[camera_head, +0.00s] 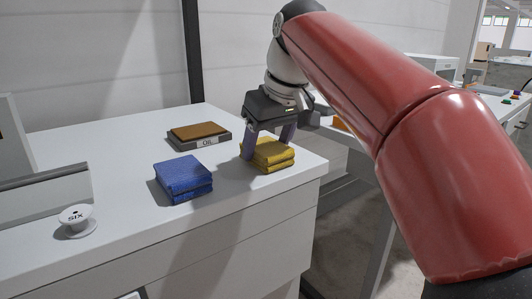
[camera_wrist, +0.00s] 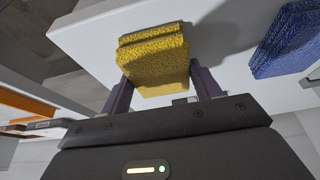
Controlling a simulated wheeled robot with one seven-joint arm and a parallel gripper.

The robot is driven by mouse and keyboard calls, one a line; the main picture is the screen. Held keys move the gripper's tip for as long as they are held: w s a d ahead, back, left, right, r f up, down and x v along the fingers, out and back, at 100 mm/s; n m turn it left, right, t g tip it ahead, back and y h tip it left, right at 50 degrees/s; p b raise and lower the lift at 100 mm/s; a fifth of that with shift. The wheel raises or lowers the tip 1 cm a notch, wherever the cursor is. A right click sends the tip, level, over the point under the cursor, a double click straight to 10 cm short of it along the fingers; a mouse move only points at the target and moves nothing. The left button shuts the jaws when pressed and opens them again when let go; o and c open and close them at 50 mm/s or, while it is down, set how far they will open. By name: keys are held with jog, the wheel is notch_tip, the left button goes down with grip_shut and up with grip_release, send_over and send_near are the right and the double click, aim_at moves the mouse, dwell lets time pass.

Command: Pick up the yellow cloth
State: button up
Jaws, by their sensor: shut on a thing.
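The yellow cloth (camera_head: 272,156) is a folded stack near the right end of the white table. It also shows in the wrist view (camera_wrist: 153,58), between the two fingers. My gripper (camera_head: 268,146) reaches down over it from above, with one finger on each side, shut on it. In the wrist view my gripper (camera_wrist: 162,90) has its fingers at the cloth's left and right edges. The cloth's underside is hidden, so I cannot tell whether it touches the table.
A folded blue cloth (camera_head: 183,179) lies left of the yellow one. Behind it is a tray marked OIL (camera_head: 206,143) with a brown pad.

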aim_at(268, 146)
notch_tip(268, 146, up, 8)
jog(key=shift+r+p, duration=0.1)
jog(key=shift+p, duration=1.1)
jog(key=shift+r, duration=1.15)
